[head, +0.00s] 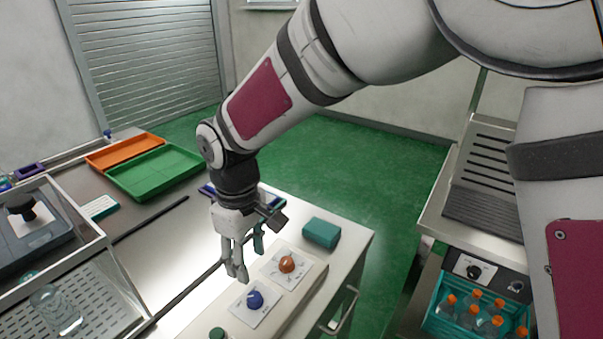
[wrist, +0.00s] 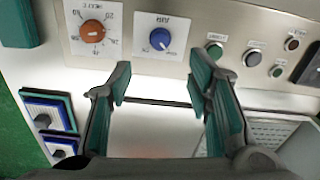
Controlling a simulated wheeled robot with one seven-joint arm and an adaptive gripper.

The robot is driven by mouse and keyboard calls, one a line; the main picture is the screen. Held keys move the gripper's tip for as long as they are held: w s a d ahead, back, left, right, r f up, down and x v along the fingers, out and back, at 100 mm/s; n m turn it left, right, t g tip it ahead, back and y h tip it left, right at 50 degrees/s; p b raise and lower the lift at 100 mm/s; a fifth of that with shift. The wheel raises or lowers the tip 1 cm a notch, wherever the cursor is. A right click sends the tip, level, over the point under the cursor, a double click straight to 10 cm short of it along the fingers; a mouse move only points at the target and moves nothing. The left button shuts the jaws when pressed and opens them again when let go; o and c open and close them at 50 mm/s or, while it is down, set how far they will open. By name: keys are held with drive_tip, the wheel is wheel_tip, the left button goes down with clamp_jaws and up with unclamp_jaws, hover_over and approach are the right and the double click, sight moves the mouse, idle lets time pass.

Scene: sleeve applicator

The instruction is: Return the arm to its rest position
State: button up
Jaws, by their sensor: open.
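My gripper (head: 247,254) hangs over the bench, fingers pointing down, above the control panel (head: 300,302). In the wrist view my gripper (wrist: 160,92) shows its two teal-padded fingers wide apart with nothing between them. My arm reaches in from the upper right of the head view, bent down at the wrist. The orange knob (head: 287,264) and the blue knob (head: 255,300) sit on white dial plates just beyond and below the fingers. In the wrist view the orange knob (wrist: 92,31) and the blue knob (wrist: 161,39) lie ahead of the fingertips, apart from them.
A teal box (head: 321,233) stands at the bench's right end. Green (head: 155,174) and orange (head: 122,150) trays lie at the back left. A glass beaker (head: 57,311) stands front left. A teal crate of orange-capped bottles (head: 470,315) is at right. Green floor is open beyond the bench.

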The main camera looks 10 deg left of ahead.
drive_tip(key=d+r+m+t+p, duration=0.1)
drive_tip(key=d+r+m, duration=0.2)
drive_tip(key=d+r, duration=0.6)
drive_tip(key=d+r+m+t, duration=0.1)
drive_tip(key=d+r+m, duration=0.3)
drive_tip(key=d, duration=0.8)
drive_tip(key=s+d+r+m+t+p, duration=0.1)
drive_tip(key=s+d+r+m+t, duration=0.1)
drive_tip(key=s+d+m, duration=0.6)
drive_tip(key=s+d+r, duration=0.1)
drive_tip(key=s+d, duration=0.5)
drive_tip(key=d, duration=0.3)
drive_tip(key=shift+s, duration=0.25)
drive_tip(key=shift+a+r, duration=0.1)
drive_tip(key=shift+r, duration=0.05)
drive_tip(key=shift+c, duration=0.2)
